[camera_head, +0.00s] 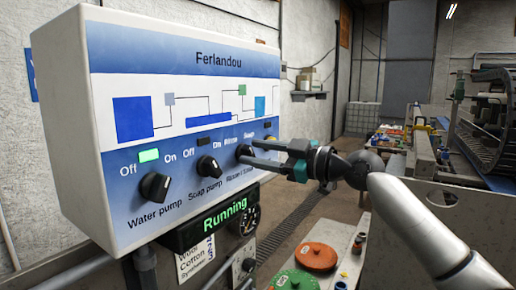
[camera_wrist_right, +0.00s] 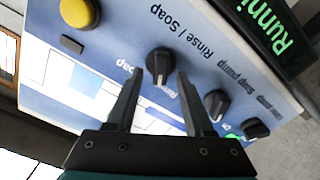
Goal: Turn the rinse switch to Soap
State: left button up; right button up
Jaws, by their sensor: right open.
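The rinse switch is a black round knob on the white and blue "Ferlandou" control box (camera_head: 180,65). In the right wrist view the knob (camera_wrist_right: 160,62) sits just ahead of my gripper, under the label "Rinse / Soap". In the head view the knob (camera_head: 242,151) is partly hidden by my fingers. My right gripper (camera_head: 248,153) is open, with its fingertips close to the panel on either side of the knob. In the wrist view a gap shows between the fingertips (camera_wrist_right: 159,76) and the knob. I cannot tell exactly which way the knob points. My left gripper is not in view.
The soap pump knob (camera_head: 208,166) and water pump knob (camera_head: 155,187) are to the left on the same panel. A green lamp (camera_head: 149,155) is lit above the water pump. A "Running" display (camera_head: 225,211) hangs below. A yellow button (camera_wrist_right: 80,12) shows in the wrist view.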

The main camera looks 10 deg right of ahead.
grip_shut()
dwell(0.5)
